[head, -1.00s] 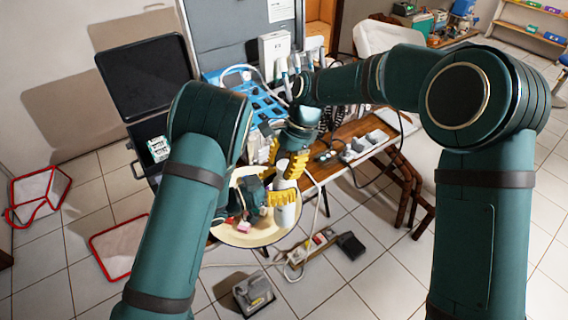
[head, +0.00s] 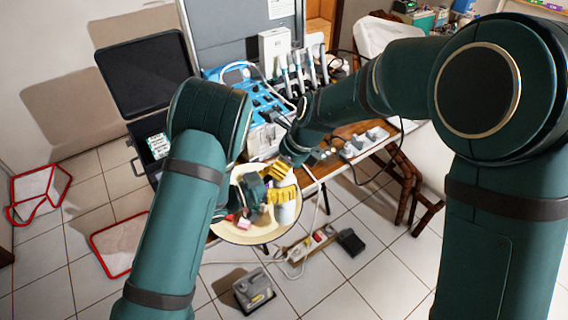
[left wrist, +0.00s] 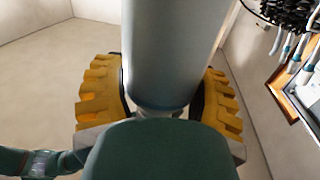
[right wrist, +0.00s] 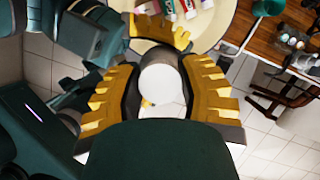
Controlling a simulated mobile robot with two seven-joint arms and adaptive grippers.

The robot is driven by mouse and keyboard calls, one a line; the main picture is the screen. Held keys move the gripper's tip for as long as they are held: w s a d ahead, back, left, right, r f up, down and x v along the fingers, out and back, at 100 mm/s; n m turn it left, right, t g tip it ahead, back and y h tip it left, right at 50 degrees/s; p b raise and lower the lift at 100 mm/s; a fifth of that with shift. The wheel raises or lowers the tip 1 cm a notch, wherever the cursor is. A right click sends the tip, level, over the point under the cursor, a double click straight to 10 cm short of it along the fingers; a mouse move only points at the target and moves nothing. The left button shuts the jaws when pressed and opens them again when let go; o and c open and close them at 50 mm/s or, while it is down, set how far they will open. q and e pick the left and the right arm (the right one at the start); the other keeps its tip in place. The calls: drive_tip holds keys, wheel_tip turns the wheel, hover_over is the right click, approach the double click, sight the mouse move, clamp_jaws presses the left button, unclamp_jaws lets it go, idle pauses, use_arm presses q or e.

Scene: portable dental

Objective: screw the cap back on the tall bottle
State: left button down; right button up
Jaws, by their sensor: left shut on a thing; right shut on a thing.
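The tall white bottle (head: 286,214) is upright over the round cream tray in the head view. My left gripper (head: 272,196) is shut around its side. In the left wrist view, the bottle (left wrist: 175,50) is a smooth grey-white cylinder between the yellow fingers (left wrist: 165,105). My right gripper (head: 277,170) is just above the left one, over the bottle's top. In the right wrist view, its yellow fingers (right wrist: 160,100) are shut on a round white cap (right wrist: 163,82). The fingers hide the bottle's mouth, so I cannot tell whether cap and bottle touch.
The round cream tray (head: 240,235) holds small items, including tubes (right wrist: 168,10). A wooden table (head: 340,165) with dental equipment stands behind. A power strip (head: 312,243) and a grey box (head: 254,290) lie on the floor. A red-edged bin (head: 115,245) is at left.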

drive_tip(key=m+t+h, duration=0.1)
drive_tip(key=m, duration=0.5)
drive_tip(key=shift+a+f+m+t+h, duration=0.1)
drive_tip(key=shift+m+t+h, duration=0.3)
drive_tip(key=m+h, duration=0.1)
drive_tip(key=m, duration=0.1)
drive_tip(key=shift+m, duration=0.4)
drive_tip(key=shift+m+t, duration=0.4)
drive_tip(key=shift+m, duration=0.3)
drive_tip(key=shift+d, duration=0.2)
drive_tip(key=o, duration=0.6)
drive_tip(key=shift+o, duration=0.2)
drive_tip(key=shift+r, duration=2.35)
drive_tip(key=shift+o, duration=0.2)
